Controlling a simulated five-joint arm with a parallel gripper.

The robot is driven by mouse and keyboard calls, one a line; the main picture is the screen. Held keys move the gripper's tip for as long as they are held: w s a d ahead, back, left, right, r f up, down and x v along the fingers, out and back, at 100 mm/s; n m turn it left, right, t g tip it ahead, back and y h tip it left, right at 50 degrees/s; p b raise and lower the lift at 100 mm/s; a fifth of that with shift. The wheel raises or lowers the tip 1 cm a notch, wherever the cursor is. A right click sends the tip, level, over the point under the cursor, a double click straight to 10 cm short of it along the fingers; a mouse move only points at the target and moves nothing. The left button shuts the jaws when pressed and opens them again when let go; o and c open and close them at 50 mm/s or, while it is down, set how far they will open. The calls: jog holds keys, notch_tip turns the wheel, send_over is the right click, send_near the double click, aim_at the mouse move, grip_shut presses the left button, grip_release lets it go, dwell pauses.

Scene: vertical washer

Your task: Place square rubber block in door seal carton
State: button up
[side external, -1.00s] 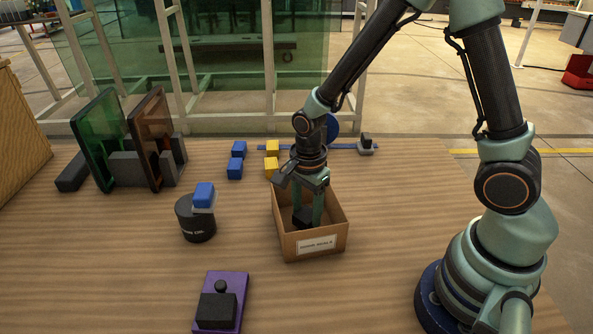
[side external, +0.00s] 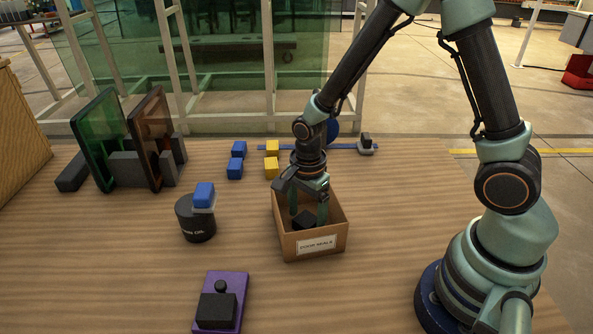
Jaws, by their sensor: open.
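The door seal carton (side external: 290,245) is an open brown cardboard box with a white label on its front, near the middle of the table. A small black square block (side external: 304,220) lies inside it, towards the front. My gripper (side external: 309,212) points down into the carton with its greenish fingers spread open. The fingertips are near the block, and their exact gap to it is hard to tell. The carton walls hide part of the block's underside and the carton floor.
A black can (side external: 196,222) with a blue block on top stands to the left. A purple base (side external: 240,288) with a black part lies in front. Glass panels (side external: 98,140) stand in a rack at far left.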

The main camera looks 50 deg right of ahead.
notch_tip(320, 180, up, 12)
notch_tip(320, 180, up, 5)
jog(key=n+t, duration=0.2)
jog(key=n, duration=0.4)
send_over(306, 218)
jog(key=s+d, duration=0.2)
jog(key=s+d+r+n+t, duration=0.2)
jog(key=r+n, duration=0.4)
jog(key=n, duration=0.6)
jog(key=shift+s+d+t, duration=0.3)
jog(key=shift+s+t, duration=0.5)
jog(key=shift+s, duration=0.15)
jog(key=shift+r, duration=0.1)
